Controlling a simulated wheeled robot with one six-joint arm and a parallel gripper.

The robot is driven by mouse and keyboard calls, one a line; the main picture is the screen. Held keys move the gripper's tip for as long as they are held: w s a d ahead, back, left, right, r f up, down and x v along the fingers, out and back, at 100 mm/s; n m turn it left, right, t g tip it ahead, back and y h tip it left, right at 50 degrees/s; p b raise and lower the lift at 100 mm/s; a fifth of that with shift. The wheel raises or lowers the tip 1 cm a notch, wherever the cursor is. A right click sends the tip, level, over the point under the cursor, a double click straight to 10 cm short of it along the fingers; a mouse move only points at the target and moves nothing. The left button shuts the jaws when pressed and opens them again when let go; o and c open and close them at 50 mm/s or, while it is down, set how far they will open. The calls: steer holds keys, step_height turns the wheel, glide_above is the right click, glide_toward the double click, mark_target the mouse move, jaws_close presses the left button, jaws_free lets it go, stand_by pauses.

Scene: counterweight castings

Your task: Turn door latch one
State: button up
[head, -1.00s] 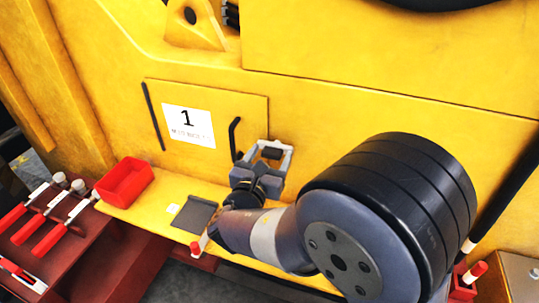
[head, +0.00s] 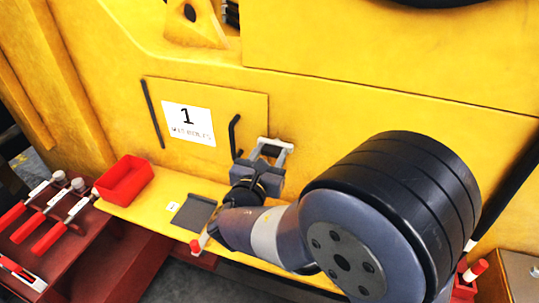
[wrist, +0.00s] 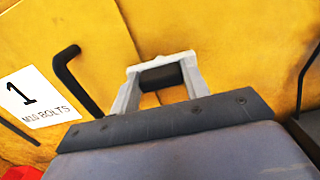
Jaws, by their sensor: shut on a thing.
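Door one is a yellow panel (head: 240,108) with a white label (head: 188,123) reading 1, flush in the yellow wall. A black bent bar (head: 233,136) stands at its right edge, and it also shows in the wrist view (wrist: 70,75). A short black piece (wrist: 161,77), which looks like the latch, lies just right of the door edge. My gripper (head: 271,147) is shut on this piece, with one grey finger on each side in the wrist view (wrist: 161,80). The black bar is apart from my fingers, to their left.
Below the door, a yellow ledge (head: 300,273) carries a red bin (head: 124,180) and a dark grey plate (head: 193,214). Red-handled tools lie on a dark red surface (head: 90,235) at the left. A black bar (head: 505,195) runs down the wall at the right.

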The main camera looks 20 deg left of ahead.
steer(key=shift+f+b, duration=0.15)
steer(key=shift+b, duration=0.15)
steer(key=m+b, duration=0.8)
steer(key=b, duration=0.5)
steer(key=m+b, duration=0.9)
steer(key=b, duration=0.4)
steer(key=shift+d+f+m, duration=0.2)
steer(key=shift+m, duration=0.1)
steer(key=shift+r+b, duration=0.1)
steer(key=shift+b, duration=0.3)
steer(key=o, duration=1)
steer(key=s, duration=0.7)
steer(key=s+a+p, duration=0.1)
steer(key=s, duration=0.2)
steer(key=shift+s, duration=0.4)
